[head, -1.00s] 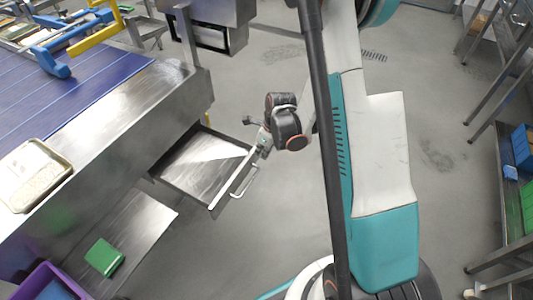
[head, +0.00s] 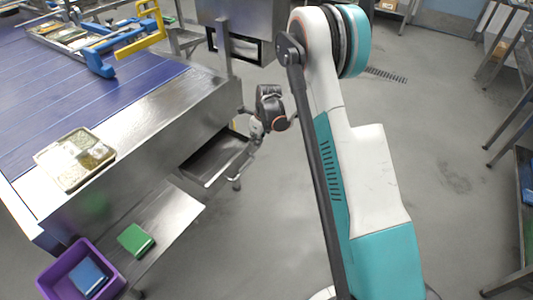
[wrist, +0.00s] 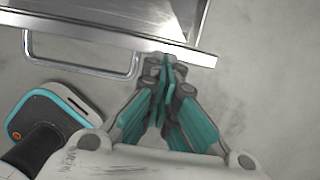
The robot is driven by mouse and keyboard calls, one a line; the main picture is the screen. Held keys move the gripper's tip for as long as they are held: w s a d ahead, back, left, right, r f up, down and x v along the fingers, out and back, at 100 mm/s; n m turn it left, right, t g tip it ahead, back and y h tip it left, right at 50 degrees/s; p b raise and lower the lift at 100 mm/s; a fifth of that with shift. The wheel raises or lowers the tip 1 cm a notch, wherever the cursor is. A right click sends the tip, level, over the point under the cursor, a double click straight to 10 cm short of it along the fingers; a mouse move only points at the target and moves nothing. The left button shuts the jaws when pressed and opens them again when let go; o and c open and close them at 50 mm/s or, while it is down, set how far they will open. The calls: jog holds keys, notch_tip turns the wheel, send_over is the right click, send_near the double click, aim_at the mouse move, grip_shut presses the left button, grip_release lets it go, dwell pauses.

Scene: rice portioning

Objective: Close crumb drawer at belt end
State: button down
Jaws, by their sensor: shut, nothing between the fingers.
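The crumb drawer (head: 214,158) is a shallow metal tray under the end of the belt frame. It stands partly pulled out, its inner end under the frame. In the wrist view its front panel (wrist: 100,35) runs across the top, with a wire handle (wrist: 85,68) on the left. My gripper (wrist: 165,68) is shut and empty. Its fingertips are at the front panel, right of the handle; they look touching or nearly so. In the head view my gripper (head: 254,132) is at the drawer's far front corner, small and partly hidden by my wrist.
A metal shelf (head: 165,225) below holds a green box (head: 136,240). A purple bin (head: 55,275) stands at lower left. Steel racks stand at right, with open floor between.

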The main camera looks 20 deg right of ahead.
jog(key=w+a, duration=0.1)
jog(key=w, duration=0.1)
jog(key=w+a, duration=0.3)
jog(key=w, duration=0.1)
jog(key=shift+w+a+f, duration=0.1)
jog(key=shift+w+a, duration=0.25)
jog(key=shift+a, duration=0.05)
jog(key=shift+d, duration=0.1)
